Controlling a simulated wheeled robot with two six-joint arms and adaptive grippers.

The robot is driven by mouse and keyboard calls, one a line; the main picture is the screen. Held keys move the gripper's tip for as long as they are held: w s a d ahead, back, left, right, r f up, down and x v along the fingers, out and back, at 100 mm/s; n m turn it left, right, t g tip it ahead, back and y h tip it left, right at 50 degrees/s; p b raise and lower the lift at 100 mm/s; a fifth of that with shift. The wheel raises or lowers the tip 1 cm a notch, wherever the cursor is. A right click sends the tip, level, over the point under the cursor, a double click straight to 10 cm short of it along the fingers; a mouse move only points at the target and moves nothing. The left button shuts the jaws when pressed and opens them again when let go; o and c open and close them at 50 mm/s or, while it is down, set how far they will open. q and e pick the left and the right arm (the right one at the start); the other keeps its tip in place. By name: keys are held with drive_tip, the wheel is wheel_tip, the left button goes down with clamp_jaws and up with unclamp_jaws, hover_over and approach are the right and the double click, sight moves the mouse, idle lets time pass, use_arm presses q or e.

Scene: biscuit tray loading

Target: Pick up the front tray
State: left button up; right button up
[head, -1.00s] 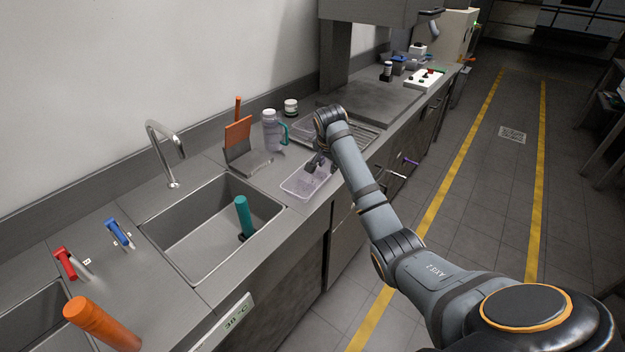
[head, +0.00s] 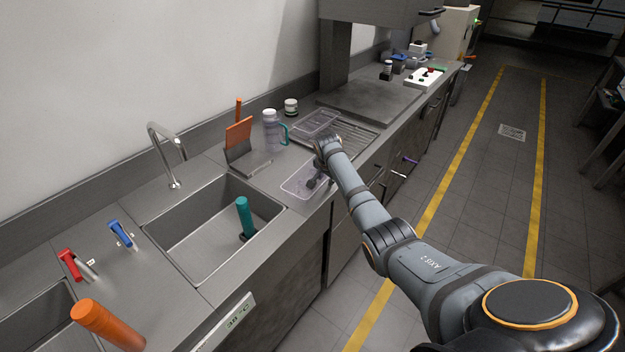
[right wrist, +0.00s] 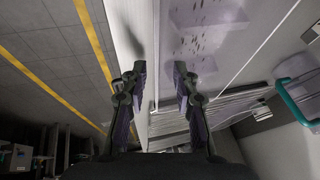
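The front tray, a clear shallow plastic tray (head: 290,190), sits on the counter just past the sink's right end. My right gripper (head: 314,182) is low at the tray's right side in the head view, and it hides part of that side. In the right wrist view, the gripper (right wrist: 160,83) has its two fingers apart with nothing held between them. The tray (right wrist: 205,62) lies ahead and to the right there, with small dark specks in it. I cannot tell whether a finger touches its rim. My left gripper is out of view.
Another clear tray (head: 316,122) lies behind on a ribbed drainer (head: 350,138). A bottle with a teal handle (head: 270,132) and an orange scraper (head: 238,135) stand near the wall. The sink (head: 205,235) is left of the front tray. The counter's front edge drops to the floor.

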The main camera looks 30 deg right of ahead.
drive_tip(key=shift+s, duration=0.1)
drive_tip(key=shift+f, duration=0.2)
idle(0.4)
clamp_jaws()
